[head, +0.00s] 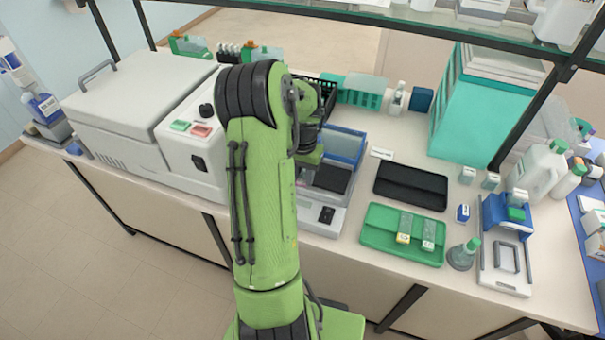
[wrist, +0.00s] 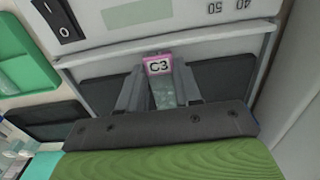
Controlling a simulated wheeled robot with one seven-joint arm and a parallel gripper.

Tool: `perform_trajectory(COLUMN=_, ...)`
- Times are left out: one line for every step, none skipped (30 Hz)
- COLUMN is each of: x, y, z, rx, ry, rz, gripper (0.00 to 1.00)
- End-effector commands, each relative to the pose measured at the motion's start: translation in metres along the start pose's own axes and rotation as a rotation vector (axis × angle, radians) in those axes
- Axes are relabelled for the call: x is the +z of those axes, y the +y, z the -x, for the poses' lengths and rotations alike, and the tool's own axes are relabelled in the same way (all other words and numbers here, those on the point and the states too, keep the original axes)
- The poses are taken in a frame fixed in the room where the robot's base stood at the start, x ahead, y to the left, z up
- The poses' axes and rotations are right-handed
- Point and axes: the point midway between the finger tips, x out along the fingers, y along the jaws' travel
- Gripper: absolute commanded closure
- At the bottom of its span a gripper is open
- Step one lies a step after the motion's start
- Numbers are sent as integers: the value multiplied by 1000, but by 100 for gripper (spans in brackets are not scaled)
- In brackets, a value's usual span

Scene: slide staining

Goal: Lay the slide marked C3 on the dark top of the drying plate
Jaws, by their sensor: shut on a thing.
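The slide marked C3 (wrist: 159,67) has a pink label end and a clear body, and shows in the wrist view between my fingers. My gripper (wrist: 158,92) is shut on it. The drying plate is a pale unit with a dark top (wrist: 225,78); in the wrist view the slide and my fingers are over this dark top. I cannot tell whether the slide touches it.
A power switch (wrist: 58,18) is on the plate's pale front. Right of the plate in the head view are a black case (head: 411,187) and a green tray (head: 380,239) bearing two slides. A large white machine (head: 150,110) stands left; a blue-framed container (head: 344,146) stands behind the plate.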

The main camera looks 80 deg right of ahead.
Motion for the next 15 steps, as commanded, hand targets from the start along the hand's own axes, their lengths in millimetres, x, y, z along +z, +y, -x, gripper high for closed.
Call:
perform_trajectory(x=0, y=0, z=-1, rx=0, ry=0, rz=0, gripper=97)
perform_trajectory(x=0, y=0, z=-1, rx=0, ry=0, rz=0, gripper=97)
perform_trajectory(x=0, y=0, z=-1, rx=0, ry=0, rz=0, gripper=65)
perform_trajectory(x=0, y=0, z=-1, rx=0, ry=0, rz=0, gripper=60)
perform_trajectory(x=0, y=0, z=-1, rx=0, ry=0, rz=0, gripper=56)
perform_trajectory(x=0, y=0, z=-1, rx=0, ry=0, rz=0, gripper=50)
perform_trajectory(x=0, y=0, z=-1, rx=0, ry=0, rz=0, gripper=45)
perform_trajectory(x=0, y=0, z=-1, rx=0, ry=0, rz=0, gripper=40)
perform_trajectory(x=0, y=0, z=-1, rx=0, ry=0, rz=0, gripper=37)
perform_trajectory(x=0, y=0, z=-1, rx=0, ry=0, rz=0, gripper=37)
perform_trajectory(x=0, y=0, z=-1, rx=0, ry=0, rz=0, gripper=37)
perform_trajectory(x=0, y=0, z=-1, rx=0, ry=0, rz=0, gripper=37)
perform_trajectory(x=0, y=0, z=-1, rx=0, ry=0, rz=0, gripper=37)
perform_trajectory(x=0, y=0, z=-1, rx=0, ry=0, rz=0, gripper=37)
perform_trajectory(x=0, y=0, z=-1, rx=0, ry=0, rz=0, gripper=37)
